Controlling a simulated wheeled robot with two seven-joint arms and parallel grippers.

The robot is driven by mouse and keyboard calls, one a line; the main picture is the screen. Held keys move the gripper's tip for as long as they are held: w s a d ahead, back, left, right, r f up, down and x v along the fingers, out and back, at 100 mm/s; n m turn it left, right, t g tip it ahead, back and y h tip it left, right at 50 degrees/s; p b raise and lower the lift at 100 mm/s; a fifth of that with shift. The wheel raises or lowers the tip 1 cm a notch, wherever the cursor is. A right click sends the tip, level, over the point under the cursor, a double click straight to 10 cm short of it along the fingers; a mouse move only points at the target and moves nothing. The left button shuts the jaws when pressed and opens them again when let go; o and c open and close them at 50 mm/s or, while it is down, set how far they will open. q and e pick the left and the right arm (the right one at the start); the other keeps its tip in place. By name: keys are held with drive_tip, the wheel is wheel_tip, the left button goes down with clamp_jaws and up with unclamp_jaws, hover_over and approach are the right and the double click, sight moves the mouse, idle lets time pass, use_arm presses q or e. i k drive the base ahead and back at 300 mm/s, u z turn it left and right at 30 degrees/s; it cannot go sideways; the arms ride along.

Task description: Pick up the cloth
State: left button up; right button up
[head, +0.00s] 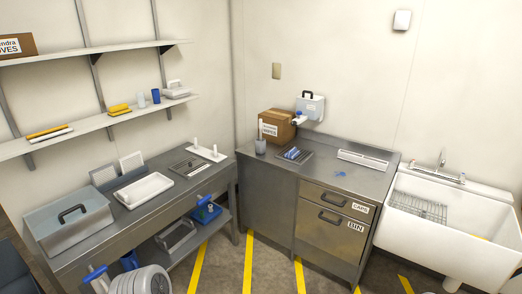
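A small flat blue piece (340,173) lies on the steel counter (320,181), in front of a long white tray. It looks like the cloth, but it is too small to be sure. Another blue and white item (292,153) lies on a dark tray (303,160) further left on the same counter; I cannot tell whether it is cloth. Neither of my grippers shows in the head view.
A white sink (451,238) is at right. Striped floor (266,268) is open between.

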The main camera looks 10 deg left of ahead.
sight(292, 153)
drive_tip(key=u, duration=0.75)
drive_tip(key=i, duration=1.9)
drive_tip(key=z, duration=0.7)
drive_tip(key=i, duration=1.1)
drive_tip(key=z, duration=1.05)
